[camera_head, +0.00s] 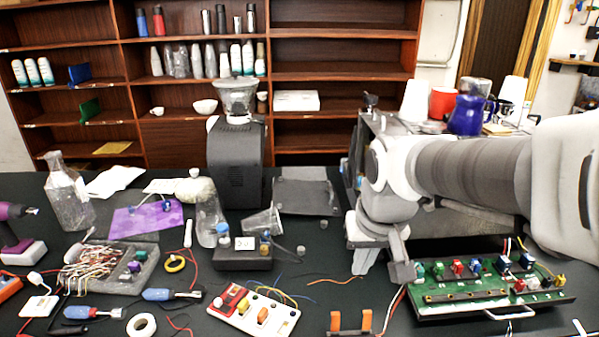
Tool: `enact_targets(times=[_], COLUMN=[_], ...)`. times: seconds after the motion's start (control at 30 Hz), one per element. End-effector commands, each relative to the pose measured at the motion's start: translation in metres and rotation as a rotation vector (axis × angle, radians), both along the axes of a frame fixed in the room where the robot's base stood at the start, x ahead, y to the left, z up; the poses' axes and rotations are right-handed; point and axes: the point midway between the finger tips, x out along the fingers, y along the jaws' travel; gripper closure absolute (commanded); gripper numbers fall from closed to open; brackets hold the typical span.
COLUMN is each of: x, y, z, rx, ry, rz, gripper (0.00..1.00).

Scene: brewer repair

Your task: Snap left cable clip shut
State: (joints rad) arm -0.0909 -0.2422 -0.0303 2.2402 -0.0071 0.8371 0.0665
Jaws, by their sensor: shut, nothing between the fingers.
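My gripper (402,268) points down from the arm at the right and is shut and empty. Its tip is at the left end of the green circuit board (460,308), over or just beside its edge; I cannot tell if it touches. Small coloured connectors stand along the board. No part is plainly recognisable as the left cable clip at this size. Two orange upright pieces (335,321) on a dark base stand at the bottom edge, left of the board, partly cut off. Thin red and white wires (393,308) run beside the board's left end.
A white panel (255,312) with coloured switches lies left of the orange pieces. A dark box (243,258), a grinder (236,160) and a tray of wires (105,268) stand farther left. The brewer (362,150), with cups on top, stands behind my arm.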

Motion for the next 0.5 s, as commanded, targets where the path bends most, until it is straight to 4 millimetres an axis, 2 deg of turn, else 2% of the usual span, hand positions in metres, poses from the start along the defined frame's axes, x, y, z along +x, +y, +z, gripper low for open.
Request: enact_targets(times=[0.1,0.3,0.5], x=[0.023,0.056,0.076], y=[0.006,0.016,0.022], z=[-0.017,-0.046,-0.068], rx=[-0.003,-0.010,-0.018], ry=[0.043,0.098,0.133], rz=[0.003,0.001,0.000], gripper=[1.00,1.00,1.00])
